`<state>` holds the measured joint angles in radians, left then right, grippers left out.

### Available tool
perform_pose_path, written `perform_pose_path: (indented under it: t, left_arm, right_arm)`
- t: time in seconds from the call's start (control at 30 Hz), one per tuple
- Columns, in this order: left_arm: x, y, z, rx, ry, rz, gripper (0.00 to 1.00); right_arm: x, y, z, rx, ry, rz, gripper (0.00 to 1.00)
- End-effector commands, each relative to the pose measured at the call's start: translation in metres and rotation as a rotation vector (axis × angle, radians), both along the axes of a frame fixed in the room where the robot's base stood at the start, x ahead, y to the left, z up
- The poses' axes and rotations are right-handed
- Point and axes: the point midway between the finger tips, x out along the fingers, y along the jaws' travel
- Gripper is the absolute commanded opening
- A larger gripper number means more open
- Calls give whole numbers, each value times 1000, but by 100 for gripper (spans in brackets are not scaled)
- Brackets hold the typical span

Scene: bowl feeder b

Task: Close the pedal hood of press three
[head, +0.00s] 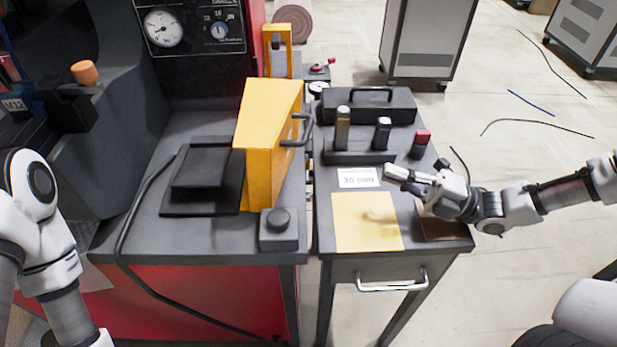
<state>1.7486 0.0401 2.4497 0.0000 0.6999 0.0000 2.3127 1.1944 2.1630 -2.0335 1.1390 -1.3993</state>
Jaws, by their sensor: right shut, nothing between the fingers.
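The yellow pedal hood (262,135) stands upright on its edge at the right of the black pedal (200,168), on the grey press bench. It looks swung open, and the pedal is uncovered. A dark handle (302,130) sticks out from the hood's right side. My right gripper (390,172) is over the side table, to the right of the hood and clear of its handle. Its fingers are shut and empty, pointing left. Only links of my left arm show at the left edge; its gripper is out of view.
The side table holds a black toolbox (370,108), a block with upright punches (358,157), a white card (358,178) and a yellow sheet (366,222). A small black button box (279,229) sits at the bench's front. A cable (122,235) hangs over the bench's front.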

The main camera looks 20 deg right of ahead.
Motion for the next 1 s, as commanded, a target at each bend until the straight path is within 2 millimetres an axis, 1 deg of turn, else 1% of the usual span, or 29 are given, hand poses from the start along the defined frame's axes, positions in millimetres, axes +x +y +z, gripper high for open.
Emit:
perform_pose_path:
  t: [0.17, 0.27, 0.4, 0.57, 0.8, 0.9, 1.0]
  left_arm:
    - [1, 0, -6, 0, -2, -1, 37]
    - [1, 0, -15, 0, -2, 0, 37]
    - [0, 0, -22, 0, -1, 0, 37]
    - [0, 0, -26, 0, -1, 0, 37]
    - [0, 0, -26, 0, -1, 0, 37]
    - [0, 0, -25, 0, -1, 0, 37]
    - [0, 0, -25, 0, -1, 0, 37]
  right_arm:
    - [6, 10, 4, -4, -5, 8, 0]
    - [12, 23, 6, -7, -2, 11, 0]
    - [24, 45, 13, -8, 1, 12, 0]
    - [38, 69, 22, -10, 0, 11, 0]
    - [59, 104, 36, -8, 0, 8, 0]
    - [64, 113, 39, -6, 0, 7, 0]
    - [67, 117, 41, -4, 1, 5, 0]
